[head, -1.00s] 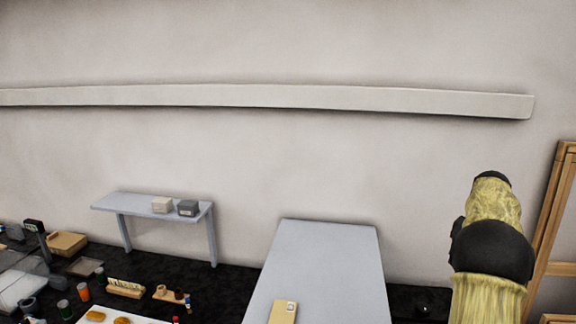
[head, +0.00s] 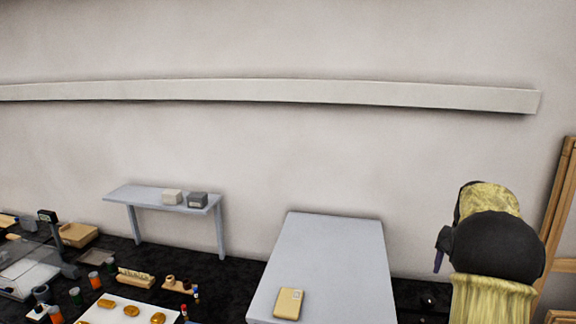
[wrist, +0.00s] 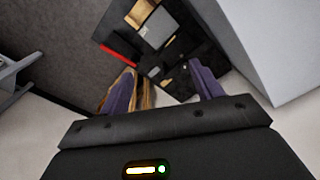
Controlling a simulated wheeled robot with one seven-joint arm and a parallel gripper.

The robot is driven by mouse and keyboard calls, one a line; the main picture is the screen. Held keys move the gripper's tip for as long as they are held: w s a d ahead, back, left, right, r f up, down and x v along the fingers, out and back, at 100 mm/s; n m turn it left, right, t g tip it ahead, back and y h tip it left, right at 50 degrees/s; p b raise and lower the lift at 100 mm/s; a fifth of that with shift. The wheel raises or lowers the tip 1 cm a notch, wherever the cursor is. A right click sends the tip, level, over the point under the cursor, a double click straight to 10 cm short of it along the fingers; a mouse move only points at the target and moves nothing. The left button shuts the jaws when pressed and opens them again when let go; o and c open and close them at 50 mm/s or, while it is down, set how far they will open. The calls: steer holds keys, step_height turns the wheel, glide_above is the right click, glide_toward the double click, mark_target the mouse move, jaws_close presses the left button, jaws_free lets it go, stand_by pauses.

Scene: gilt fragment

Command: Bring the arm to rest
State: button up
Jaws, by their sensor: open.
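My gripper (wrist: 164,84) shows in the wrist view with its two purple fingers spread apart. I see nothing held between them. In the head view my yellow and black arm rises at the right side, folded up. A purple part of my gripper (head: 440,250) sticks out at the left of the black joint, and the rest of the gripper is hidden behind the arm.
A grey table (head: 330,250) with a tan box (head: 289,303) on it stands left of my arm. A small grey shelf table (head: 150,198) holds two small boxes. A wooden frame (head: 558,215) leans at the far right. A cluttered dark worktop (head: 235,290) lies lower left.

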steer(key=s+a+f+n+b, duration=0.1)
steer(key=s+a+f, duration=0.1)
steer(key=a, duration=0.3)
steer(key=s+a+f+n+b, duration=0.1)
steer(key=s+a+f+n, duration=0.1)
steer(key=a, duration=0.3)
steer(key=s+a+f+n+t+b, duration=0.1)
steer(key=s+a+f+b, duration=0.1)
steer(key=a+f, duration=0.2)
steer(key=shift+a+f, duration=0.2)
steer(key=shift+a, duration=0.6)
steer(key=s+a+f+n+b, duration=0.2)
steer(key=s+a+f, duration=0.2)
steer(key=s+a, duration=0.2)
steer(key=s+a+f+n+t+b, duration=0.1)
steer(key=s+a+f+n, duration=0.2)
steer(key=s+a, duration=0.3)
steer(key=shift+s+f+b, duration=0.4)
steer(key=shift+s+f, duration=0.4)
steer(key=shift+s, duration=0.05)
steer(key=shift+c, duration=0.5)
